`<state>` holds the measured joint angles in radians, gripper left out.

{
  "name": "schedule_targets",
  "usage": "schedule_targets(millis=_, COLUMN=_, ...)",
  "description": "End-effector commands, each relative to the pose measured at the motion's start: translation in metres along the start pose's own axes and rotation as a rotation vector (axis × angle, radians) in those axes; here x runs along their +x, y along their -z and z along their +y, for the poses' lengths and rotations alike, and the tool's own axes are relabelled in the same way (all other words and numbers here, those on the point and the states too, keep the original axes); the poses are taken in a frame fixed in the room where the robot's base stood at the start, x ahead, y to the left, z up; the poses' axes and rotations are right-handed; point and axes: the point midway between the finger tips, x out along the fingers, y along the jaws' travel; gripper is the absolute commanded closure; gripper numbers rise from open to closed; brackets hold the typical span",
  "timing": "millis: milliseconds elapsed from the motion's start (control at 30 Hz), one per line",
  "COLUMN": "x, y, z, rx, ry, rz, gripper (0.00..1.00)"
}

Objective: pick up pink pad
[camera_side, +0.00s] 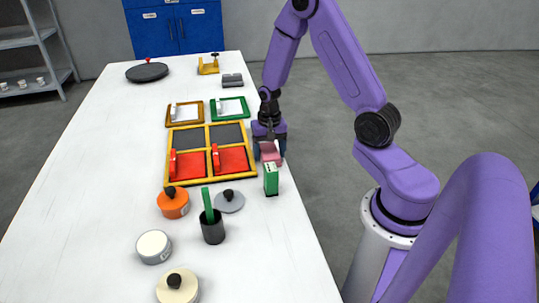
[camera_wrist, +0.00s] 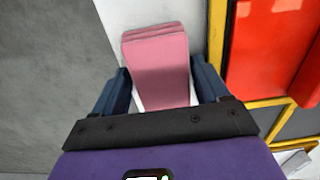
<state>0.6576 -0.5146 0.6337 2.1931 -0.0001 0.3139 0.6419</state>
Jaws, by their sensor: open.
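The pink pad (camera_side: 271,153) lies near the right edge of the white table, just right of the yellow-framed tray. In the wrist view the pink pad (camera_wrist: 158,68) looks like a stack of thin layers, with the layer edges showing at its far end. My gripper (camera_side: 268,150) is pointed down over the pad. In the wrist view my gripper (camera_wrist: 163,88) is open, with one blue finger on each side of the pad. A narrow gap shows between the pad and the fingers. The near end of the pad is hidden by my gripper body.
The yellow-framed tray (camera_side: 207,151) with red and dark panels stands close on the left. A green block (camera_side: 271,180) with a white face stands just in front of the pad. A dark cup (camera_side: 212,231) and several round lidded items stand nearer. The table edge is close on the right.

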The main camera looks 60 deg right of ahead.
Motion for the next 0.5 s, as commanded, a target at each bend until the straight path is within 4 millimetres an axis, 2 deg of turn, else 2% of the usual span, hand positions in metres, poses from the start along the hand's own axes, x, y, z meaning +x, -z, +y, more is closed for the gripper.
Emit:
schedule_targets(millis=33, x=-0.0001, y=0.0000, z=0.0000, rx=0.000, ry=0.000, rz=0.000, gripper=0.26)
schedule_targets(millis=133, x=-0.0002, y=0.0000, z=0.0000, rx=0.000, ry=0.000, rz=0.000, gripper=0.58)
schedule_targets(millis=167, x=-0.0002, y=-0.0001, z=0.0000, rx=0.000, ry=0.000, rz=0.000, gripper=0.65)
schedule_targets(millis=500, x=-0.0014, y=0.0000, z=-0.0001, rx=0.000, ry=0.000, rz=0.000, gripper=0.65)
